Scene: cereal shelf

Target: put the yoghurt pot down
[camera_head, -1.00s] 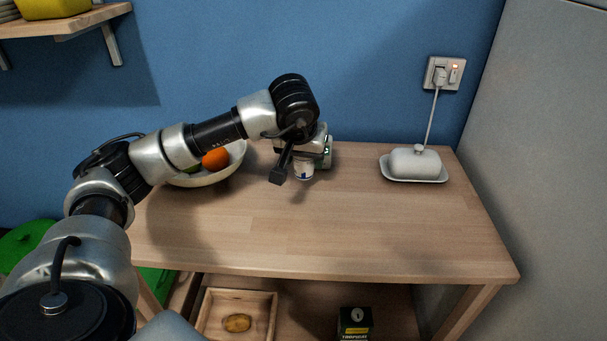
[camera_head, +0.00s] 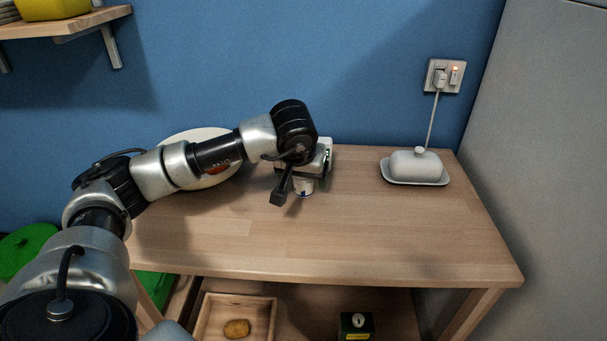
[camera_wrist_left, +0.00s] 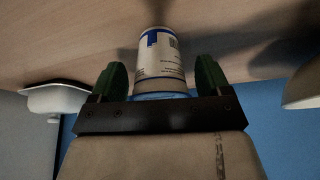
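The yoghurt pot (camera_head: 304,187), white with blue print, is upright under my left gripper (camera_head: 300,172) on the back middle of the wooden table top (camera_head: 330,235). In the left wrist view the pot (camera_wrist_left: 160,62) stands between the two green fingers of the left gripper (camera_wrist_left: 162,75). A narrow gap shows on each side of the pot, so the fingers look open around it. The pot's base appears to meet the table, with its shadow joined there. In the head view the fingers are mostly hidden by my wrist. My right gripper is not in view.
A butter dish (camera_head: 415,166) stands at the right, below a plugged socket (camera_head: 444,76). The front of the table is clear. Below are a wooden tray (camera_head: 271,318) and a dark box (camera_head: 357,325).

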